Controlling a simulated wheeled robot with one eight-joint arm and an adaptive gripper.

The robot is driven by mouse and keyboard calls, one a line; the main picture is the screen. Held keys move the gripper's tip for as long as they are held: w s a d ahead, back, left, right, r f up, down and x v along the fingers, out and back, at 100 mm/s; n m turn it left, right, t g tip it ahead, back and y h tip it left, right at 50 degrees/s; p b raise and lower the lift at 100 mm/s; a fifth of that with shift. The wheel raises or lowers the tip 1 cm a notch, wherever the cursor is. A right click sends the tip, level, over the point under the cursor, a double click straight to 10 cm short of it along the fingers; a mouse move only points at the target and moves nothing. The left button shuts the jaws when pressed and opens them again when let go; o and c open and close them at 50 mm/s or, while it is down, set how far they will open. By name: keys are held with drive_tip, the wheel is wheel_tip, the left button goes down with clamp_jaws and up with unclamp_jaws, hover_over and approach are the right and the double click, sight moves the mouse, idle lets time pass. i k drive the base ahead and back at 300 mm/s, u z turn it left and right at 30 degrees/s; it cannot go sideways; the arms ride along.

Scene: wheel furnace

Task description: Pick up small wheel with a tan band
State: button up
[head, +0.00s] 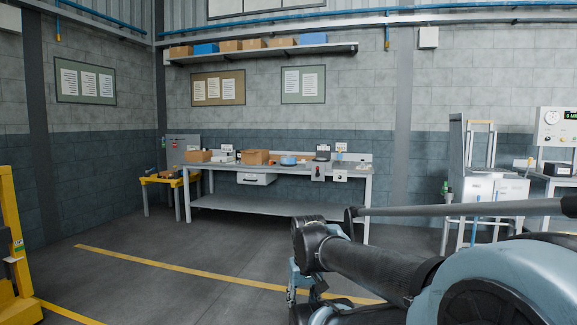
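I cannot make out a small wheel with a tan band in the head view. My arm reaches in from the lower right, with its elbow and dark links in front of the floor. Part of what looks like my gripper (293,285) shows below the arm's front joint, low in the picture. Its fingers are mostly hidden by the arm, so I cannot tell whether they are open or shut. It is well short of the workbench (272,170) by the back wall, where small items are too far away to identify.
The workbench carries cardboard boxes (255,157) and a blue item (288,161). A yellow stand (160,181) is at its left. A yellow machine (14,250) stands at the left edge, and grey equipment (490,188) at the right. The floor between is clear, with a yellow line (180,265).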

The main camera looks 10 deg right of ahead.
sight(285, 160)
drive_tip(key=z, duration=0.4)
drive_tip(key=i, duration=1.6)
drive_tip(key=z, duration=0.5)
drive_tip(key=i, duration=2.15)
drive_tip(key=u, duration=0.35)
drive_tip(key=i, duration=1.45)
